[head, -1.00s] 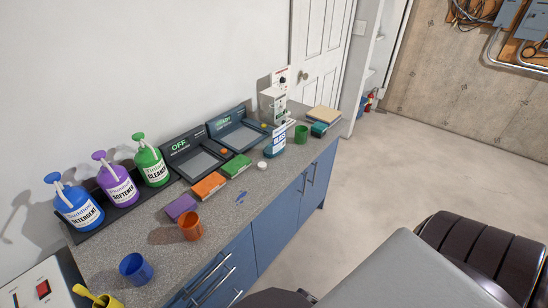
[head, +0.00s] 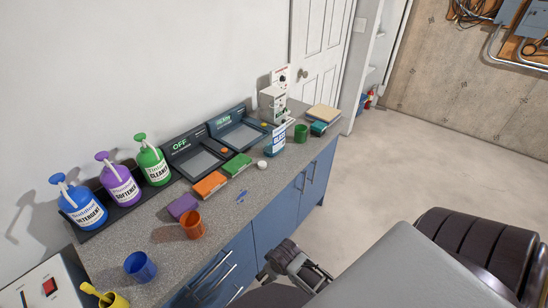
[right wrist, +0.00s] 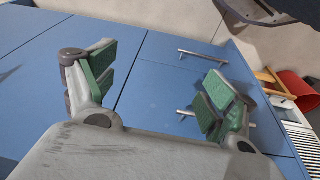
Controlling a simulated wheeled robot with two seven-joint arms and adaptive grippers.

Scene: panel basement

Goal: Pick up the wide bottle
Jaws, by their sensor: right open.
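A bottle with a white-and-blue label (head: 277,140) stands upright at the counter's front right, before the right grey device. Three pump bottles stand on a dark tray at the left: blue detergent (head: 82,206), purple softener (head: 120,185) and green cleaner (head: 153,165). I cannot tell for certain which is the wide bottle. My right gripper (head: 293,264) is below counter height, in front of the blue cabinets and apart from every bottle. In the right wrist view (right wrist: 163,75) its green-padded fingers are spread and empty, facing blue cabinet doors. My left gripper is not in view.
Two dark devices (head: 195,155) stand along the wall. Cabinet handles (head: 210,275) stick out. The floor at right is open.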

